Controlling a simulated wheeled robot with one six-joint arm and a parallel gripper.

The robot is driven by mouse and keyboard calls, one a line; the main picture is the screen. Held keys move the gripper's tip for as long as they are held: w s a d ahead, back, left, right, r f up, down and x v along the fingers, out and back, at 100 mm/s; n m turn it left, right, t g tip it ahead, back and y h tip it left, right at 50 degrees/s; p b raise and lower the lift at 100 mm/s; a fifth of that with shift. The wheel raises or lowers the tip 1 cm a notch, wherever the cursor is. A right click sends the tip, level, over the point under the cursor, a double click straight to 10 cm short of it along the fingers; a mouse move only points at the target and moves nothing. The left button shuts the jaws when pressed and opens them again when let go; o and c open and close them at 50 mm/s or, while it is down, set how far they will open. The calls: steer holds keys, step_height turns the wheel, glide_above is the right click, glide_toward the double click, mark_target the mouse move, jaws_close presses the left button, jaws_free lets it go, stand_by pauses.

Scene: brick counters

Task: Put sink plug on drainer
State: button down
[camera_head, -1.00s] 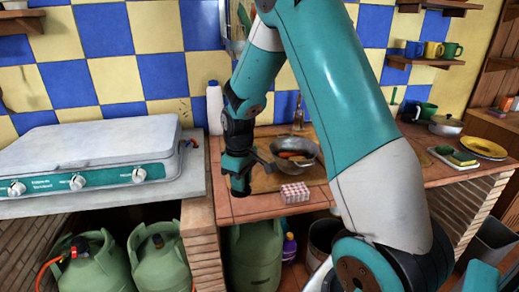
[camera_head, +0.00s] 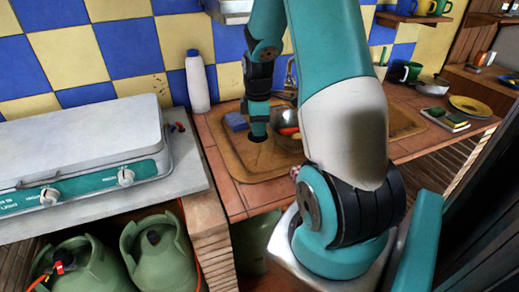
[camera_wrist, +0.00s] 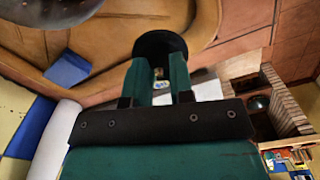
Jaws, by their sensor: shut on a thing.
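My gripper (camera_wrist: 160,68) is shut on the round black sink plug (camera_wrist: 160,44) in the wrist view. In the head view, my gripper (camera_head: 258,126) points down over the brown drainer (camera_head: 237,166), with the dark plug (camera_head: 257,138) at its tip. I cannot tell whether the plug touches the drainer. The brown drainer surface (camera_wrist: 112,52) spreads across the upper left of the wrist view, behind the plug. My forearm hides part of the drainer in the head view.
A blue sponge (camera_head: 236,121) lies at the left of the drainer. The white stove (camera_head: 92,135) is at left.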

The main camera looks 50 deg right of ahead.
mark_target(259, 162)
step_height(259, 162, down, 10)
steer(key=shift+r+p, duration=0.1)
steer(key=shift+p, duration=0.2)
steer(key=c, duration=1)
jaws_free()
